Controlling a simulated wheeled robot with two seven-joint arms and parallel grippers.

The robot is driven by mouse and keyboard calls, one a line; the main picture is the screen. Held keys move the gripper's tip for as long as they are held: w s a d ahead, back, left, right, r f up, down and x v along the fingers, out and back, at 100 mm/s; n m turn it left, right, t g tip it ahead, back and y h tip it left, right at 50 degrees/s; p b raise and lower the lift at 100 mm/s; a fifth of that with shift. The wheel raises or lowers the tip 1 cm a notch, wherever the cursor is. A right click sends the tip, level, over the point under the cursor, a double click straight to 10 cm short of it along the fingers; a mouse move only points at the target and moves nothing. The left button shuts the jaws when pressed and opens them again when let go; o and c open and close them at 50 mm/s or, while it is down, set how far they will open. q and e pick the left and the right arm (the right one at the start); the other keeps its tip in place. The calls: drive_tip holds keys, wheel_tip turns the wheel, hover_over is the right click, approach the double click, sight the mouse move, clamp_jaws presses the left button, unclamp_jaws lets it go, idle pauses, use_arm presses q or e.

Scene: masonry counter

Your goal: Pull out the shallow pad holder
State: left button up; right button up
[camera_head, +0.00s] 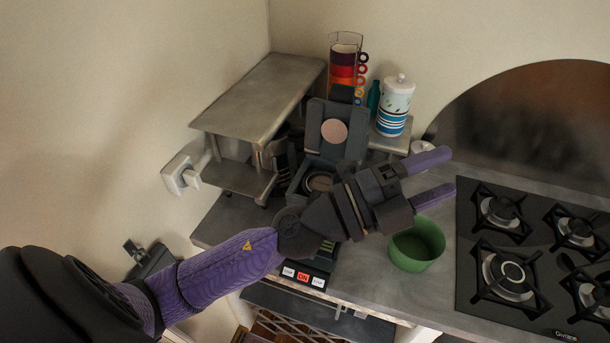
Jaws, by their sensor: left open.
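A dark coffee machine (325,150) stands on the counter with its lid raised; a pale round disc (334,131) shows inside the lid. A round pad holder (319,182) sits in the open machine below the lid. My left arm crosses in front of the machine and hides its lower middle. My left gripper (449,171) is open and empty, its two purple fingers pointing right. It is right of the machine, apart from the pad holder. My right gripper is not in view.
A green bowl (417,246) stands on the counter just below the left gripper. A gas hob (500,240) is at the right. A metal shelf (259,95) stands left of the machine; stacked cups (343,72) and a white-blue canister (395,106) stand behind.

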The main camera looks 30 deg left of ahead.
use_arm(q)
wheel_tip(320, 180, down, 11)
drive_tip(key=a+m+g+y, duration=0.1)
drive_tip(key=m+g+y, duration=0.4)
drive_tip(key=m+g, duration=0.6)
drive_tip(key=w+a+f+n+y, duration=0.25)
drive_tip(key=a+y, duration=0.95)
drive_tip(key=a, duration=0.6)
drive_tip(key=shift+g, duration=0.4)
drive_tip(key=b+x, duration=0.4)
drive_tip(key=x, duration=0.1)
drive_tip(key=b+x, duration=0.2)
drive_tip(key=shift+s+d+f, duration=0.2)
drive_tip(key=shift+d+f, duration=0.1)
drive_tip(key=shift+f, duration=0.15)
drive_tip(key=shift+b+x, duration=0.75)
drive_tip(key=shift+b, duration=0.2)
drive_tip(key=shift+w, duration=0.15)
drive_tip(key=shift+r, duration=0.1)
